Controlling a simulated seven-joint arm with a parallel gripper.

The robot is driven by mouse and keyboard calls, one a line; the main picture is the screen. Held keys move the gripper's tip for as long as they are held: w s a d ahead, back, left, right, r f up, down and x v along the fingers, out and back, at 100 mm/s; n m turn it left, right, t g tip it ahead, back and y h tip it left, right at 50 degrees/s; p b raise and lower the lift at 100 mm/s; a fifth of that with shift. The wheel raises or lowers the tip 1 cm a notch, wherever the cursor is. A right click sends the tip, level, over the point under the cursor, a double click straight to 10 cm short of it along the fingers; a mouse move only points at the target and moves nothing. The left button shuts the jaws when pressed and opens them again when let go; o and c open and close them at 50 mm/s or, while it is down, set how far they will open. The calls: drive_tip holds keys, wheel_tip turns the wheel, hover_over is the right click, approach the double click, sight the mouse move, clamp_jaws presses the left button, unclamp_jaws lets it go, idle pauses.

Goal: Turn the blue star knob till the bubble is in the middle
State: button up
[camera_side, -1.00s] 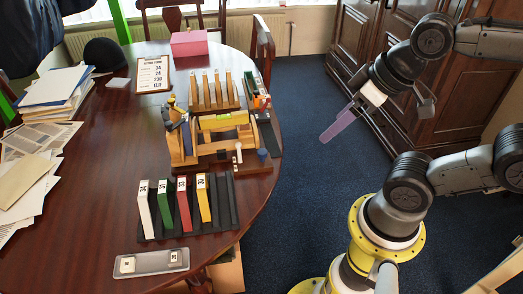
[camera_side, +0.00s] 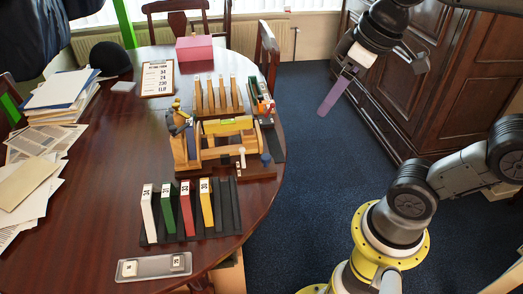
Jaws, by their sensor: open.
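The wooden saddle fixture (camera_side: 183,160) stands on the table's right side. A small dark blue knob (camera_side: 265,159) shows at the right end of its base; its star shape is too small to make out. A yellow-green strip (camera_side: 237,121), which looks like the level, lies on top of the fixture. I cannot make out the bubble. My gripper (camera_side: 329,108) is open and empty, with long purple fingers that overlap in this view. It hangs over the floor right of the table, well apart from the knob.
A black rack (camera_side: 227,219) with several numbered coloured boards stands in front of the fixture. A grey tray (camera_side: 138,269) lies at the front. Behind are upright wooden pieces (camera_side: 221,95), a clipboard (camera_side: 158,79) and a pink box (camera_side: 194,49). A chair (camera_side: 267,50) stands by the table's right edge.

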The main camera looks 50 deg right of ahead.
drive_tip(key=w+d+r+g, duration=0.2)
drive_tip(key=w+g, duration=0.1)
drive_tip(key=w, duration=0.7)
drive_tip(key=g, duration=0.2)
hover_over(266, 157)
drive_tip(key=s+a, duration=0.3)
drive_tip(key=a, duration=0.1)
wheel_tip(266, 157, down, 3)
drive_tip(key=w+d+f+g, duration=0.2)
drive_tip(key=w+f, duration=0.6)
drive_tip(key=f, duration=0.2)
drive_tip(key=s+f, duration=0.1)
drive_tip(key=f, duration=0.6)
drive_tip(key=s+d+f+g, duration=0.1)
drive_tip(key=s+f, duration=0.1)
drive_tip(key=f, duration=0.4)
drive_tip(key=s+d+f+g, duration=0.1)
drive_tip(key=f, duration=0.6)
drive_tip(key=shift+s+f, duration=0.2)
drive_tip(key=shift+f, duration=0.15)
clamp_jaws()
